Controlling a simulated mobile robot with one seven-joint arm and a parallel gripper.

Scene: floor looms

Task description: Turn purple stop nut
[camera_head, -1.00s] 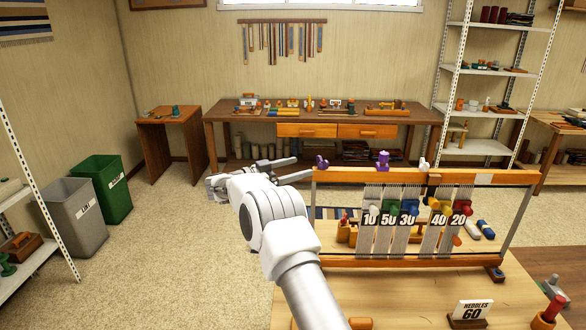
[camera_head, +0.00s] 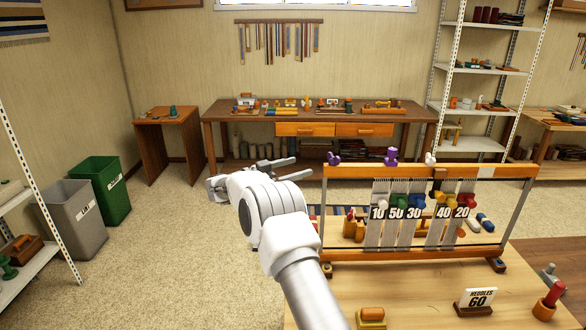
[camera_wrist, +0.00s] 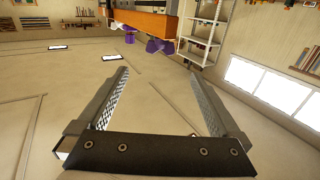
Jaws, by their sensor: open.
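Two purple pieces sit on the top beam of the wooden loom (camera_head: 450,172): a small winged purple nut (camera_head: 333,158) at its left end, and a taller purple knob (camera_head: 391,156) nearer the middle. I cannot tell for sure which is the stop nut. In the wrist view, purple pieces (camera_wrist: 154,45) show upside-down-looking by the orange beam (camera_wrist: 145,22), beyond the fingertips. My gripper (camera_head: 304,166) is open and empty, left of the loom's left end in the head view. Its two fingers (camera_wrist: 159,73) are spread wide in the wrist view, with nothing between them.
Number tags and coloured knobs hang on the loom's threads. A "Heddles 60" sign (camera_head: 477,299) and a red-handled tool (camera_head: 550,300) stand on the near table (camera_head: 420,285). A workbench (camera_head: 320,115) is behind. Bins (camera_head: 78,215) stand left. Open floor lies left of the arm.

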